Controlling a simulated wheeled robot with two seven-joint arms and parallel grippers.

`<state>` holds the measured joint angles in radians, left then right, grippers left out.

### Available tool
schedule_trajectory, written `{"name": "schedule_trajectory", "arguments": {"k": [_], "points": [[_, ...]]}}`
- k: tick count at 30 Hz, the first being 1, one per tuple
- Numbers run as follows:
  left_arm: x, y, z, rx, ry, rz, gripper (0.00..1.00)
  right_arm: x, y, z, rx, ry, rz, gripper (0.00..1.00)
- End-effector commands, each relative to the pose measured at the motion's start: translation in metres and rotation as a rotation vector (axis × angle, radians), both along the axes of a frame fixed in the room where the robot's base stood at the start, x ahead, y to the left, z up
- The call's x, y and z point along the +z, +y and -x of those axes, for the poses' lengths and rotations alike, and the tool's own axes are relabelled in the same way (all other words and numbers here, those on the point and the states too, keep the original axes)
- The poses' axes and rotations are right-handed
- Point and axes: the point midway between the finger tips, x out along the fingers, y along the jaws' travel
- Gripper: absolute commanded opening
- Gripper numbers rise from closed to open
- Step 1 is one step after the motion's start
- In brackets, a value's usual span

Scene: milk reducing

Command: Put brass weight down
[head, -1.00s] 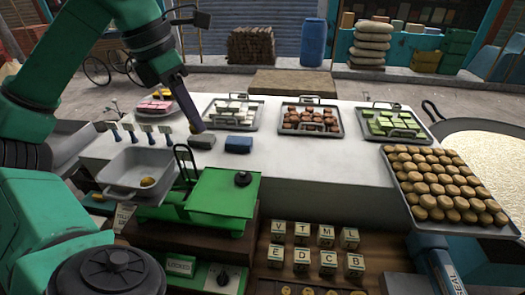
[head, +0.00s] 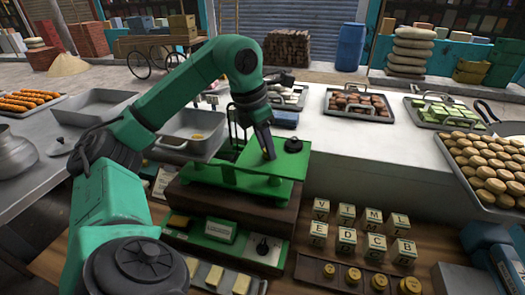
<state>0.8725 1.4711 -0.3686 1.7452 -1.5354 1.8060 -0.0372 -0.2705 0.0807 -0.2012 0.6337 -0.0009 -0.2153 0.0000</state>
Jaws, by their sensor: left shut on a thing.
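My left gripper (head: 267,153) points down over the green scale plate (head: 232,178), to the left of the black knob (head: 293,145). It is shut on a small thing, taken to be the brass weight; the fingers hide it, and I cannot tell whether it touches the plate. Several other brass weights (head: 353,274) sit in a wooden rack at the front. A grey pan (head: 180,146) on the left of the scale has a small golden piece (head: 197,136) in it. My right gripper is not in view.
Lettered blocks (head: 347,213) stand on the wooden shelf right of the scale. A tray of round sweets (head: 437,140) is at the right edge. The white counter (head: 370,145) is clear in the middle.

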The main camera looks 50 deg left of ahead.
Motion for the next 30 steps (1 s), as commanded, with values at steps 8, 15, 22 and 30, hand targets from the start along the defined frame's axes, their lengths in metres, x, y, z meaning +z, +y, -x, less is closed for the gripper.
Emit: {"name": "schedule_trajectory", "arguments": {"k": [8,15,22,30], "points": [[-0.003,0.0,0.001,0.001,0.005,-0.001,0.0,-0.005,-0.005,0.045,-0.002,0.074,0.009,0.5],[-0.003,0.0,0.001,0.001,0.004,-0.001,0.62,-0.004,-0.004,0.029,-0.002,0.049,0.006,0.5],[0.0,0.0,0.001,0.001,0.004,-0.001,0.62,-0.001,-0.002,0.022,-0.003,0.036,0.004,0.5],[0.057,0.003,0.012,0.0,-0.004,0.002,0.62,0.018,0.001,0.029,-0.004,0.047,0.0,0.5]]}}
